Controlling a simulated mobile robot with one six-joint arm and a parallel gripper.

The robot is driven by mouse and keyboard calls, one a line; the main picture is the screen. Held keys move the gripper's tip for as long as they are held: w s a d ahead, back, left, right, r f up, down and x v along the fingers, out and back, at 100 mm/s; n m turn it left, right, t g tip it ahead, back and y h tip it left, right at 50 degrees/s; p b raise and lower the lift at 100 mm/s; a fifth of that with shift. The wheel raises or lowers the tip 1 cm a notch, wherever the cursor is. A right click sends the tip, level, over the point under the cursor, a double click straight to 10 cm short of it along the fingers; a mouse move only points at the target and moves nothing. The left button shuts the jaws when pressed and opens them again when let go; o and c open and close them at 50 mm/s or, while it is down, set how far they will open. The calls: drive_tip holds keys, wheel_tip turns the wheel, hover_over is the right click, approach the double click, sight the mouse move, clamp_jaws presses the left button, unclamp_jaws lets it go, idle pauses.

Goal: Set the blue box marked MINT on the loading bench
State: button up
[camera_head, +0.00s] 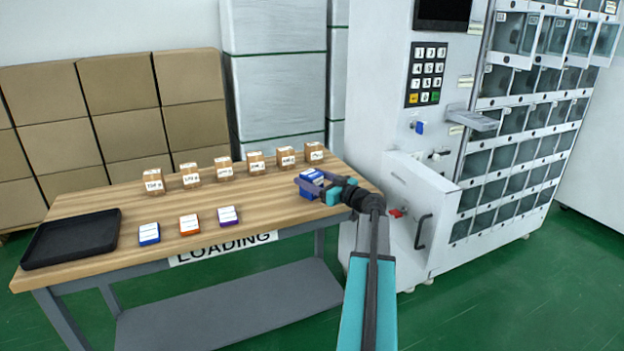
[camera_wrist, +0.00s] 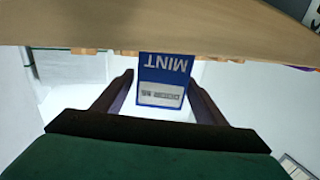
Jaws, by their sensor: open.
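The blue box marked MINT (camera_head: 303,193) stands at the right end of the wooden loading bench (camera_head: 270,204). In the wrist view the MINT box (camera_wrist: 164,68) appears upside down, with white lettering and a pale label, and its base meets the bench top (camera_wrist: 110,30). My gripper (camera_head: 311,182) is at the box, and its fingers partly hide it in the head view. In the wrist view my gripper (camera_wrist: 162,88) is open, with one finger on each side of the box and gaps visible between.
A black tray (camera_head: 72,238) lies at the bench's left end. Blue (camera_head: 149,234), orange (camera_head: 189,225) and purple (camera_head: 228,216) boxes lie near the front. Several brown cartons (camera_head: 222,168) line the back. The vending machine (camera_head: 385,90) stands close on the right.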

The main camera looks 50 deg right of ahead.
drive_tip(key=s, duration=1.2)
drive_tip(key=shift+b, duration=0.4)
